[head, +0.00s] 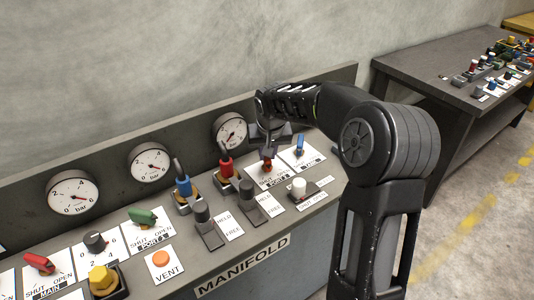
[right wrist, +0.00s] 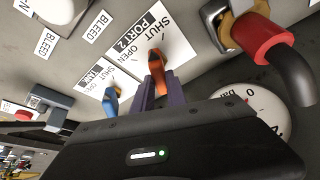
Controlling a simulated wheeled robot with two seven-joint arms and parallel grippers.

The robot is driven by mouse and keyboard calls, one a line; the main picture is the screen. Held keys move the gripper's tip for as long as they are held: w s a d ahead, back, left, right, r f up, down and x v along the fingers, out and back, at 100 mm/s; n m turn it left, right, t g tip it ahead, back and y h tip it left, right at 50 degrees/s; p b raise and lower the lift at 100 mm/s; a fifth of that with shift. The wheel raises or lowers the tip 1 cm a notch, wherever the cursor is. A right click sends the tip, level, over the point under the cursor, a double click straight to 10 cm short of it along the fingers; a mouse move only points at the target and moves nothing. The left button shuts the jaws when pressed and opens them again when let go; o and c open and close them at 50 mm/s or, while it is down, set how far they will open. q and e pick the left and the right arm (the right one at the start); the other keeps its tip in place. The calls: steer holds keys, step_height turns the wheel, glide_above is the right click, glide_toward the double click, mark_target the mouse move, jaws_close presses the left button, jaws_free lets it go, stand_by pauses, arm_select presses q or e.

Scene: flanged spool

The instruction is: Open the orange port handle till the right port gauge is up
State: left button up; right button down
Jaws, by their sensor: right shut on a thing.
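The orange port handle (right wrist: 157,66) stands on a white plate marked SHUT, OPEN and PORT 2 in the right wrist view. In the head view only a small part of the orange handle (head: 267,165) shows below my gripper. My right gripper (head: 268,146) is shut on the handle, with its fingers (right wrist: 157,92) around the handle's end. The right gauge (head: 230,131) is on the back panel, just left of the gripper. Its needle is too small to read surely. The gauge is partly hidden in the right wrist view (right wrist: 250,112). My left gripper is not in view.
A blue handle (head: 299,145) stands close right of the gripper. A red-collared hose fitting (head: 226,168) and a blue one (head: 183,184) stand to the left. A green handle (head: 142,216), red handle (head: 39,263) and orange VENT button (head: 160,258) lie farther left.

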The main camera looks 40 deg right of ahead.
steer(key=n, duration=0.1)
steer(key=n+y, duration=0.1)
steer(key=n, duration=0.1)
steer(key=shift+d+n+t, duration=0.2)
steer(key=shift+n+t, duration=0.1)
steer(key=shift+t, duration=0.1)
steer(key=n+y+b, duration=0.1)
steer(key=n, duration=0.2)
steer(key=shift+n+y, duration=0.4)
steer(key=n, duration=0.2)
steer(key=n+y, duration=0.1)
steer(key=n, duration=0.1)
steer(key=shift+d+g+y, duration=0.15)
steer(key=shift+g+y, duration=0.15)
steer(key=shift+n+g+y, duration=0.3)
steer(key=shift+n+y, duration=0.1)
steer(key=shift+n, duration=1)
steer(key=c, duration=1.3)
jaws_free()
steer(key=shift+c, duration=0.2)
steer(key=shift+r, duration=0.1)
steer(key=v, duration=0.7)
steer(key=shift+r, duration=0.3)
